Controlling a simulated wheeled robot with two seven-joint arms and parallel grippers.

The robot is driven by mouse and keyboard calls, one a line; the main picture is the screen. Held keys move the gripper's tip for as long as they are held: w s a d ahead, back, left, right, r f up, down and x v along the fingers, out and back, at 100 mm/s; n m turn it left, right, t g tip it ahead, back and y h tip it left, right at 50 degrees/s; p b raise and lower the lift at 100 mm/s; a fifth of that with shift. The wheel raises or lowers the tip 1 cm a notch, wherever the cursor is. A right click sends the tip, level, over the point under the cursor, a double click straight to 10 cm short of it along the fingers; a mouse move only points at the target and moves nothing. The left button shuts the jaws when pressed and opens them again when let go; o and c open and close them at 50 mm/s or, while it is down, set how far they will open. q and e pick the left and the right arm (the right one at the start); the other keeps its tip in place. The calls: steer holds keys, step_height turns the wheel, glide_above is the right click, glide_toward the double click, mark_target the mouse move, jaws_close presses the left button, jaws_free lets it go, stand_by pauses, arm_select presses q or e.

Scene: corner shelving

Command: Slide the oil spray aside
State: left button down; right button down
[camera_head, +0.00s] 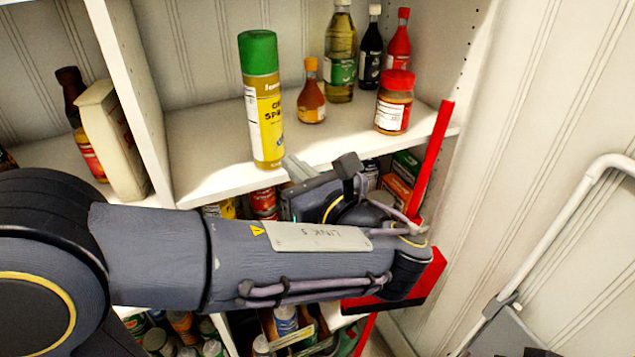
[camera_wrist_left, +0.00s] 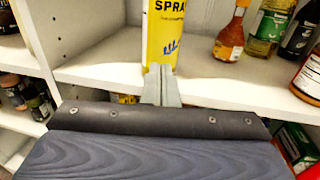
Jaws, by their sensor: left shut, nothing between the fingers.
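The oil spray (camera_head: 266,125) is a tall yellow can with a green cap. It stands upright at the front edge of the upper shelf in the head view. Its lower part shows at the top of the left wrist view (camera_wrist_left: 160,38). My left gripper (camera_head: 296,168) has its fingers shut and empty, close to the can's base at the shelf edge. In the wrist view the shut fingertips (camera_wrist_left: 160,72) overlap the bottom of the can. I cannot tell whether they touch it. My right gripper is not in view.
On the same shelf (camera_head: 205,150) stand an orange sauce bottle (camera_head: 311,98), an oil bottle (camera_head: 341,60), dark and red bottles, and a red-lidded jar (camera_head: 395,105). A white divider (camera_head: 135,85) is on the left. Shelf space left of the can is clear. Cans fill lower shelves.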

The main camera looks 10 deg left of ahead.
mark_target(275, 149)
arm_select(q)
steer(key=shift+x, duration=1.85)
steer(key=shift+p+x, duration=0.9)
steer(key=shift+x, duration=0.2)
steer(key=shift+w+a, duration=0.1)
